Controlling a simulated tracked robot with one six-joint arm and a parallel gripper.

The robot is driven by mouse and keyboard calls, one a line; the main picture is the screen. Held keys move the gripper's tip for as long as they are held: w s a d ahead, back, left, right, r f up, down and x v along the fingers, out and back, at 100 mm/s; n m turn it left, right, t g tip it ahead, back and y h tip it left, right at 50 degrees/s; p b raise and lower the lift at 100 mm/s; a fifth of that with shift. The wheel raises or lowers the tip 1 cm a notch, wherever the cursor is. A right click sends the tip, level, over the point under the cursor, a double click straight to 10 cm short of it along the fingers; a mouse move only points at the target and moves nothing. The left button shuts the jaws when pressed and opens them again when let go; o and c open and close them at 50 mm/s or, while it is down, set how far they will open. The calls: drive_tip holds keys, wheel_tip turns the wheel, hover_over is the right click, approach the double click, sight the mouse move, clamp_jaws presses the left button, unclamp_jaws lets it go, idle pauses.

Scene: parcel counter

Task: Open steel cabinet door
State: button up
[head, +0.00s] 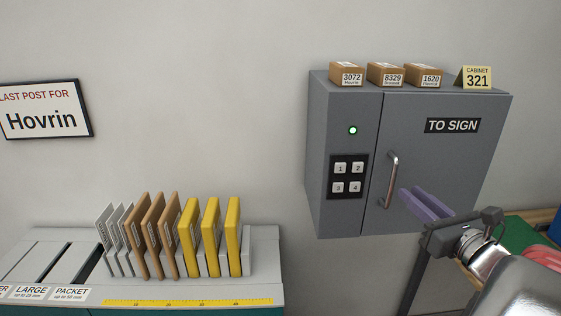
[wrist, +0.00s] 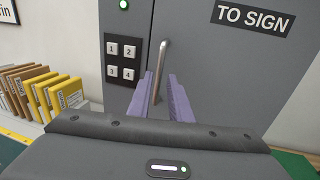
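The grey steel cabinet (head: 330,150) hangs on the wall at the right of the head view. Its door (head: 440,155), marked TO SIGN, appears closed. A vertical metal bar handle (head: 392,180) is on the door's left side; it also shows in the wrist view (wrist: 159,65). My gripper (head: 412,200) has purple fingers. In the wrist view the fingers (wrist: 157,92) are apart, with a gap between them and the handle seen beyond and between their tips. It is in front of the door, near the handle's lower part; whether it touches cannot be told.
A keypad (head: 349,177) with a green light (head: 353,130) above it is left of the door. Several boxes (head: 385,74) and a yellow sign (head: 475,78) stand on top of the cabinet. A sorting counter (head: 190,286) with upright parcels is at lower left.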

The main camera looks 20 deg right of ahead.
hover_over(388, 203)
drive_tip(key=shift+w+d, duration=0.2)
drive_tip(key=shift+w, duration=0.05)
idle(0.4)
drive_tip(key=shift+c, duration=0.5)
clamp_jaws()
